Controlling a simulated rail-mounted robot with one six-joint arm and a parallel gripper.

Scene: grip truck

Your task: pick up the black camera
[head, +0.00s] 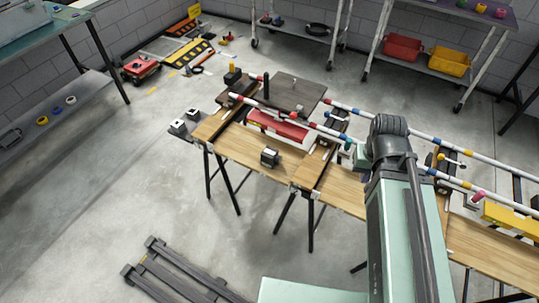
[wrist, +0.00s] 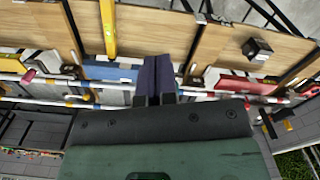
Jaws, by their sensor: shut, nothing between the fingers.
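The black camera (head: 269,157) is a small dark box on the wooden table top in the head view, near its front edge. In the wrist view the camera (wrist: 257,48) sits on the wood at the upper right, clear of other things. My gripper (wrist: 163,60) shows at the middle of the wrist view with its fingers together and nothing between them. It is apart from the camera, to the left of it in that view. In the head view my arm covers much of the table to the right of the camera, and I cannot make out the fingertips.
Striped poles (head: 440,143) run lengthwise over the table behind the camera. A red item (head: 277,124) lies beyond the camera, with a dark board (head: 283,90) behind it. A yellow bar (wrist: 108,27) lies left of my fingers. Bare wood surrounds the camera.

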